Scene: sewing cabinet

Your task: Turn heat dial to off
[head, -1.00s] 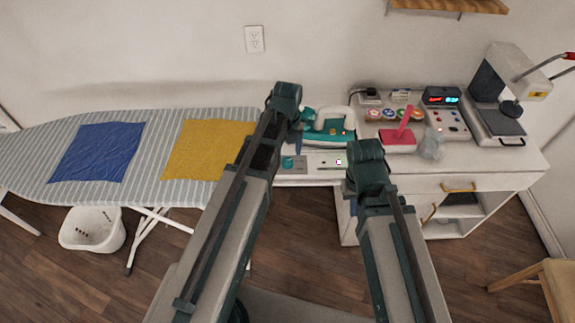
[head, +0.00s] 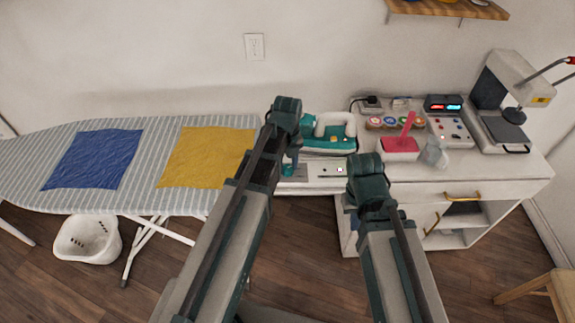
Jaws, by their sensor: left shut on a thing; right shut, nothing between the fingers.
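The teal heat dial (head: 288,170) sits on the light control panel (head: 318,170) in front of the teal and white iron (head: 328,138). My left gripper (head: 292,163) points down at the dial and is shut on it; my arm hides part of the dial, and its pointer cannot be read. A small lit square (head: 340,170) shows at the panel's right part. My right gripper (head: 350,200) is shut and empty, low at the cabinet's front edge, with its fingers mostly hidden by its own wrist.
The ironing board (head: 70,200) with a blue cloth (head: 95,160) and a yellow cloth (head: 207,157) is at left. On the white cabinet (head: 480,178) stand a red holder (head: 400,146), several spools, a box with displays (head: 445,120) and a lamp-like machine (head: 500,95).

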